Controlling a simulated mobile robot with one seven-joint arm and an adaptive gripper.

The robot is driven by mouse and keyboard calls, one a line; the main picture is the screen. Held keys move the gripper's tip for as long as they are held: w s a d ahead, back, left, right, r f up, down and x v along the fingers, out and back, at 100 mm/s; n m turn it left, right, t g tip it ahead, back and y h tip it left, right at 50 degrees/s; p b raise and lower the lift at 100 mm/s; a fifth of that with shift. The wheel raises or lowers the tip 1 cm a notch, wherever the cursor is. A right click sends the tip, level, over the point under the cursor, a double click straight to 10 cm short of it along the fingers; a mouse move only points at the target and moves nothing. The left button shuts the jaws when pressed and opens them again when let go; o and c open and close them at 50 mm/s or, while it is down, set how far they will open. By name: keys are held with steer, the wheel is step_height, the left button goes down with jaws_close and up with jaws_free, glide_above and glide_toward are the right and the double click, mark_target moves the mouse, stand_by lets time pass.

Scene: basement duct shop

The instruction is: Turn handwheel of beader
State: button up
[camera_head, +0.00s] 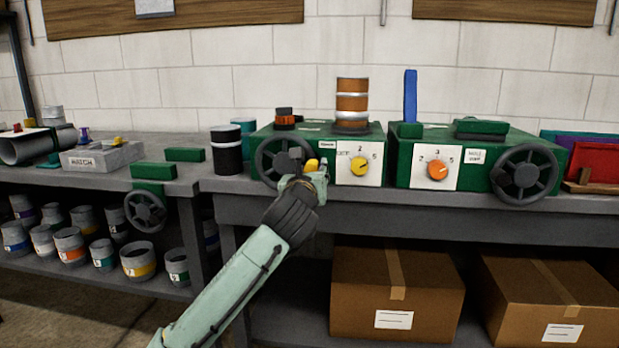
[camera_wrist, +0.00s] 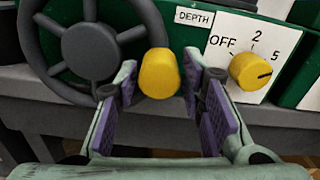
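A dark handwheel (camera_head: 268,160) is on the front of the left green machine (camera_head: 343,140), beside a white dial plate with a yellow knob (camera_head: 360,165). In the wrist view, the handwheel (camera_wrist: 88,52) has a yellow handle (camera_wrist: 158,73) at its right side, near a "DEPTH" label. My gripper (camera_wrist: 160,88) is open, with its purple-padded fingers on either side of the handle and a small gap showing at each side. In the head view, my gripper (camera_head: 318,178) partly hides the wheel. No label reading "beader" is legible.
A second green machine (camera_head: 470,150) with an orange knob and its own handwheel (camera_head: 524,174) stands to the right. Another handwheel (camera_head: 146,211) is at the left bench's edge. A black canister (camera_head: 227,150) stands left of the machine. Cardboard boxes (camera_head: 396,292) sit below.

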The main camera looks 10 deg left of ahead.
steer(key=s, duration=1.1)
steer(key=shift+s, duration=0.3)
